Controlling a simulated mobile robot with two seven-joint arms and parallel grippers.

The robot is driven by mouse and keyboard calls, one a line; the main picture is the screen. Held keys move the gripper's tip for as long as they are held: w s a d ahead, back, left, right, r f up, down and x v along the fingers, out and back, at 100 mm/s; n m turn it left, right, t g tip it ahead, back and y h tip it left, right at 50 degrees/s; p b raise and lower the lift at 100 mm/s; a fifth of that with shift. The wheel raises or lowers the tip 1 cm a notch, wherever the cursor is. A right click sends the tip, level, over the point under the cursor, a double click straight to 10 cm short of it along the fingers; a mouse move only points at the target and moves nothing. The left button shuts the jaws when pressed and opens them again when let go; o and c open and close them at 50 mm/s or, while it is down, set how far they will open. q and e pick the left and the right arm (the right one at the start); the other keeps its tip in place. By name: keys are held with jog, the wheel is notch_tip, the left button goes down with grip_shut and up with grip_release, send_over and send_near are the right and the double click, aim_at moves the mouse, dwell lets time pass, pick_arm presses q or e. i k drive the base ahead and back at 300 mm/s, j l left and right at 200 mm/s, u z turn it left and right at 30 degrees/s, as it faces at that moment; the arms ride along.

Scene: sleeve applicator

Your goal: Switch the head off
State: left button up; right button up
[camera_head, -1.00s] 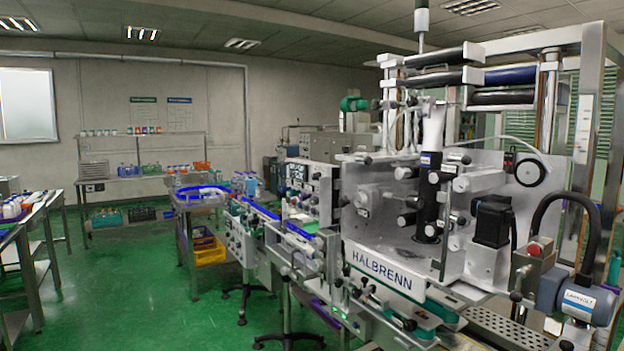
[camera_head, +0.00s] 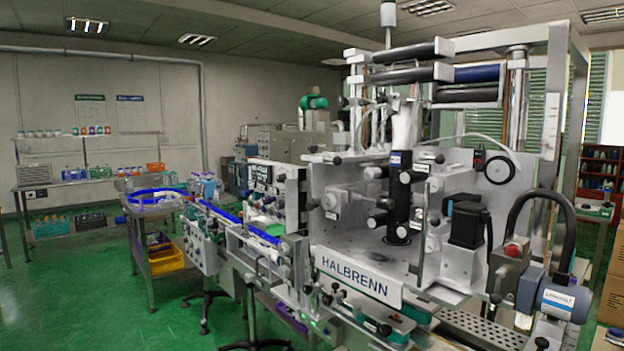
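The sleeve applicator's head (camera_head: 390,225) stands at the right of the head view, with a grey back plate, rollers, a dark vertical mandrel (camera_head: 399,195) and a "HALBRENN" nameplate (camera_head: 357,274). A small grey box with a red button (camera_head: 511,250) sits at its right side, beside a blue-grey motor (camera_head: 563,298). A control panel (camera_head: 262,180) with small displays and knobs is left of the head. Which control is the head's switch I cannot tell. Neither of my grippers shows.
A conveyor with blue rails (camera_head: 220,211) runs left from the machine to a table with a blue-rimmed round tray (camera_head: 157,197). Shelves with bottles (camera_head: 87,180) stand at the far wall. Green floor (camera_head: 75,290) is open at the left. Cardboard boxes (camera_head: 612,290) stand at the right edge.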

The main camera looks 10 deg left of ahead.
aim_at(281, 178)
jog(key=i+j+z, duration=0.15)
jog(key=j, duration=0.25)
jog(key=i+j+z, duration=0.15)
jog(key=j, duration=0.3)
jog(key=i+j+z, duration=0.15)
jog(key=j, duration=0.3)
jog(key=j+z, duration=0.15)
jog(key=j, duration=0.3)
jog(key=i+j, duration=0.1)
jog(key=j, duration=0.45)
jog(key=i+j, duration=0.15)
jog(key=j, duration=0.4)
jog(key=i+j+z, duration=0.1)
jog(key=j, duration=0.45)
jog(key=i+j, duration=0.1)
jog(key=j, duration=0.45)
jog(key=i+j, duration=0.1)
jog(key=j, duration=0.45)
jog(key=i+j, duration=0.1)
jog(key=j, duration=0.45)
jog(key=z, duration=0.05)
